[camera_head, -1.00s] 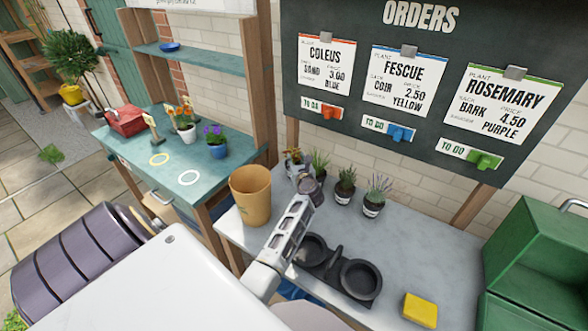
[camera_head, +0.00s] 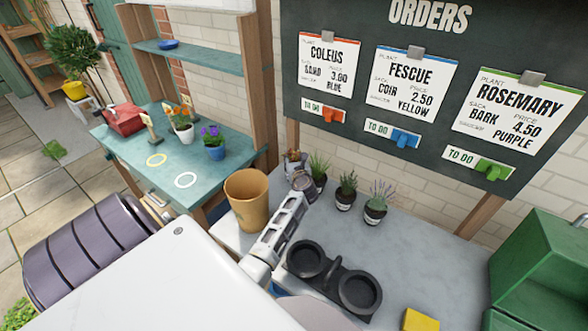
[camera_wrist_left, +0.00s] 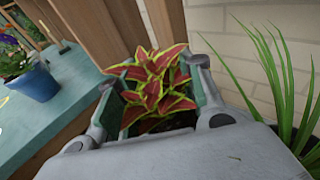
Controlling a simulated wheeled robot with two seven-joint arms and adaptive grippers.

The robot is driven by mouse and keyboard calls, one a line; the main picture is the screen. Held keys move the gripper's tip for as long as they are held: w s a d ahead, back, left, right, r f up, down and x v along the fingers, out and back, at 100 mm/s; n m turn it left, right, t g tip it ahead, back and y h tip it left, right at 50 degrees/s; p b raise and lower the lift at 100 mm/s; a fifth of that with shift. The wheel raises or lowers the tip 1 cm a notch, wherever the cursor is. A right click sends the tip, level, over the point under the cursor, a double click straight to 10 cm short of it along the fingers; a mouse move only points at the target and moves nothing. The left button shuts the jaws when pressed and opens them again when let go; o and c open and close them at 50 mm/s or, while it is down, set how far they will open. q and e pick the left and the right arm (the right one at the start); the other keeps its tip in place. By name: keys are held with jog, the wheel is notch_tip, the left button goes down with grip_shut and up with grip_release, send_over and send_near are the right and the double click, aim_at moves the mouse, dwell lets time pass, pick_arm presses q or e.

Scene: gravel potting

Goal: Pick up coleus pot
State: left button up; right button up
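The coleus (camera_wrist_left: 155,85), with red leaves edged yellow-green, stands between the two fingers of my left gripper (camera_wrist_left: 158,100) in the left wrist view. Dark soil shows under its leaves; its pot is mostly hidden by the gripper. In the head view the coleus (camera_head: 293,156) is at the back left of the grey bench, just beyond my left gripper (camera_head: 305,184). The fingers are spread, one on each side of the plant; contact with the pot cannot be made out. My right gripper is not in view.
A grassy pot (camera_head: 319,166) stands close right of the gripper, with two more potted plants (camera_head: 346,188) (camera_head: 377,203) beyond. A terracotta-coloured pot (camera_head: 247,200) is to the left. A black double tray (camera_head: 333,277) lies in front. Bare bench (camera_head: 430,240) lies to the right.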

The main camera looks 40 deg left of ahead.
pick_arm(q)
jog(key=shift+w, duration=0.1)
grip_shut()
jog(key=shift+r, duration=0.1)
dwell(0.5)
jog(key=shift+r+p, duration=0.35)
jog(key=shift+r, duration=4.6)
